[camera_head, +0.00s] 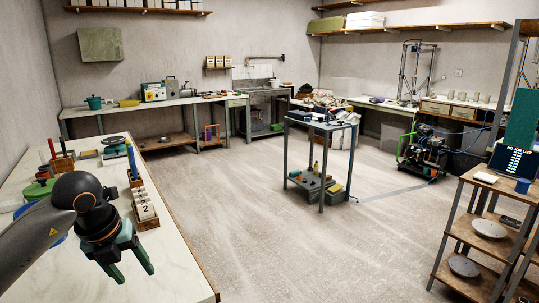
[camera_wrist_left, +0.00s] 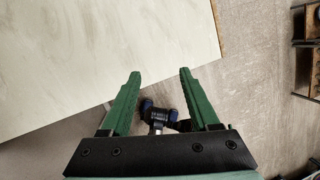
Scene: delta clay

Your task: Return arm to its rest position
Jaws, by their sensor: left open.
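My left gripper (camera_head: 131,268) has green fingers and hangs at the front of the light worktable (camera_head: 185,265) on the left. In the head view its two fingers stand apart with nothing between them. In the left wrist view the gripper (camera_wrist_left: 158,88) is also open and empty.
Beside my left arm on the worktable are a wooden rack with white numbered cards (camera_head: 145,210), a green lidded pot (camera_head: 40,188) and a scale (camera_head: 115,148). A grey trolley (camera_head: 320,155) stands mid-room. A wooden shelf (camera_head: 480,240) stands at right. Open floor lies between.

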